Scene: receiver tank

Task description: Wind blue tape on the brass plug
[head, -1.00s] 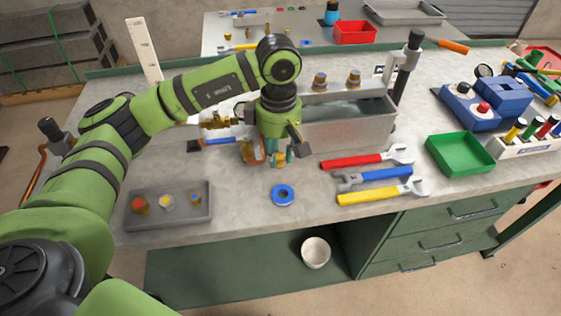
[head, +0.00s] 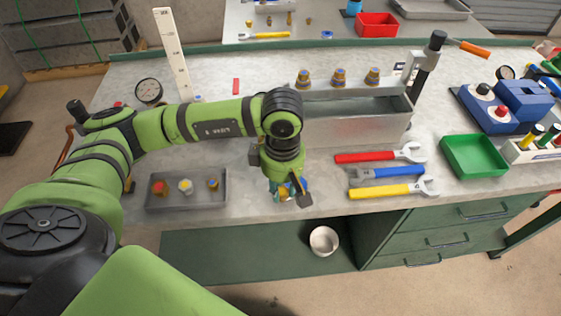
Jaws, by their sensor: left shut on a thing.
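My left gripper (head: 287,192) points down near the front edge of the bench, in the head view. It is shut on the blue tape roll (head: 300,184), of which only a bit of blue shows between and beside the fingers. Brass plugs (head: 339,77) also stand in a row at the back of the metal tank (head: 355,128). I cannot tell which is the task's plug. My right gripper is not in view.
Red (head: 380,156), blue (head: 385,173) and yellow (head: 395,189) wrenches lie right of the gripper. A green tray (head: 474,156) is farther right. A gauge (head: 148,91) and a white upright scale (head: 172,50) stand at the back left. My arm hides part of the bench.

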